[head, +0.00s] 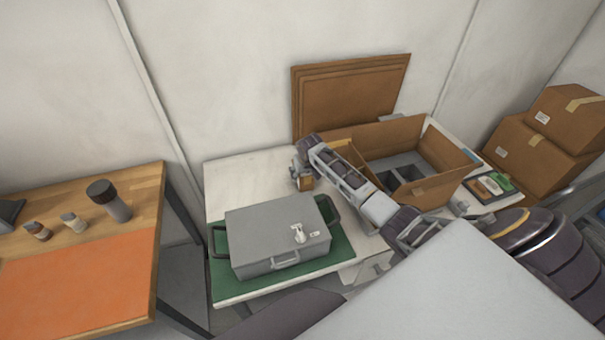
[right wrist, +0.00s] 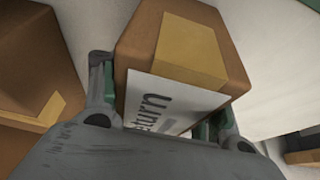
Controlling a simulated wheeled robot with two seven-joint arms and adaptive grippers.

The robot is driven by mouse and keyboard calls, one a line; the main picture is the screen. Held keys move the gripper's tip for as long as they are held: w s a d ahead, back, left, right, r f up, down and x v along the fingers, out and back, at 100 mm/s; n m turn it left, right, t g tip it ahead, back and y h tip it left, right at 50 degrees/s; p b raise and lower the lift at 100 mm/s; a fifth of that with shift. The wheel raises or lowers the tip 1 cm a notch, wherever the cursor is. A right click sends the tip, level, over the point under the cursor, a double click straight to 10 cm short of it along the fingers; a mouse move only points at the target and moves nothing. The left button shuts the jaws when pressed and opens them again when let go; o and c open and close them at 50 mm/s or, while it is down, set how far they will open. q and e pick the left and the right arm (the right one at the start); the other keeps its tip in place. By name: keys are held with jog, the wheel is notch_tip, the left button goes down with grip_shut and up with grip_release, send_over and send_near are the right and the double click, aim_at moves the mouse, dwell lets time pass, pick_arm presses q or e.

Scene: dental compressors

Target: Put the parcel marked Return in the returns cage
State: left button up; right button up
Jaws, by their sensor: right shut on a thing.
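The parcel (right wrist: 180,55) is a small brown box with a tan tape strip and a white label on which "eturn" can be read, the first letter being hidden. My right gripper (right wrist: 165,105) is shut on it, one finger on each side. In the head view the right gripper (head: 301,172) holds the small parcel (head: 306,184) above the white table, behind the grey case. The head view is too small to show its label. My left gripper is not in view. I cannot make out a returns cage in either view.
A grey case (head: 262,237) lies on a green mat (head: 222,285) on the white table (head: 240,172). A large open carton (head: 432,190) stands right of the gripper, with flat brown boards (head: 345,95) behind. Stacked boxes (head: 530,150) stand far right. An orange-topped bench (head: 75,285) is left.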

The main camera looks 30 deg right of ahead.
jog(key=o, duration=1.3)
jog(key=shift+r, duration=0.1)
jog(key=shift+v, duration=6)
